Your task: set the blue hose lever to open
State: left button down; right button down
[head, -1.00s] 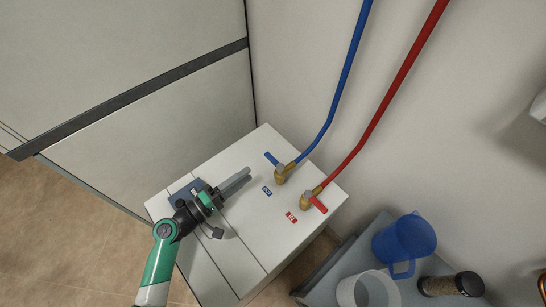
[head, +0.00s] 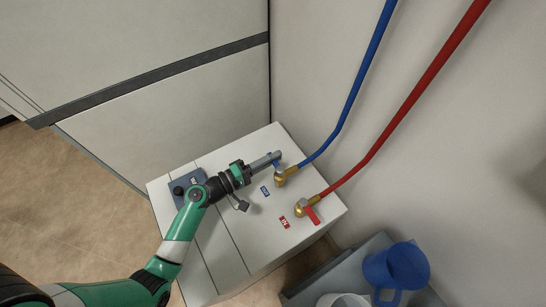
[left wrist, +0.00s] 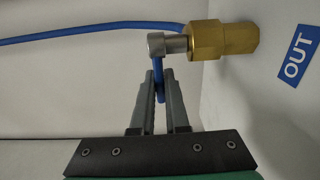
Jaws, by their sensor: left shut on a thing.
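The blue hose lever (left wrist: 158,68) is a thin blue handle on a silver valve stem, joined to a brass fitting (left wrist: 222,39). In the head view the lever is mostly hidden behind the fingers, beside the brass valve (head: 281,178). The blue hose (head: 352,98) runs up from that valve. My left gripper (head: 275,157) reaches over the box top, and in the left wrist view its two grey fingers (left wrist: 160,88) are shut on the lever, one on each side. My right gripper is not in view.
The valves stand on a white box (head: 240,235) with a blue OUT label (left wrist: 298,56). The red lever (head: 312,215) and red hose (head: 410,100) are close by on the right. A grey cart (head: 300,290) holds a blue jug (head: 397,268). A wall is behind the box.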

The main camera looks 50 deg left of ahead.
pick_arm(q)
jog(key=shift+s+y, duration=0.1)
jog(key=shift+y, duration=0.2)
jog(key=n+y+p, duration=0.1)
jog(key=y, duration=0.1)
jog(key=s+n+y+p, duration=0.1)
jog(key=shift+d+n+y, duration=0.15)
jog(key=shift+n+y, duration=0.25)
jog(key=n+y+p, duration=0.1)
jog(key=y+p, duration=0.1)
jog(key=s+n+g+y+p, duration=0.1)
jog(key=n+y+p, duration=0.2)
jog(key=y+p, duration=0.1)
jog(key=shift+s+d+r+g+y, duration=0.15)
jog(key=shift+d+r+g+y, duration=0.1)
jog(key=shift+g+y, duration=0.05)
jog(key=n+y, duration=0.1)
jog(key=n+g+y+p, duration=0.1)
jog(key=shift+s+d+f+y, duration=0.1)
jog(key=shift+s+f+y, duration=0.1)
jog(key=shift+s+y, duration=0.1)
jog(key=shift+s+d+f+n+g+y+b, duration=0.15)
jog(key=shift+s+n+g+y+b, duration=0.1)
jog(key=shift+n+g+y, duration=0.55)
jog(key=shift+s+d+r+n+g+y+b, duration=0.1)
jog(key=shift+s+n+g+y+b, duration=0.1)
jog(key=shift+n+g+y, duration=0.6)
jog(key=c, duration=0.9)
grip_release()
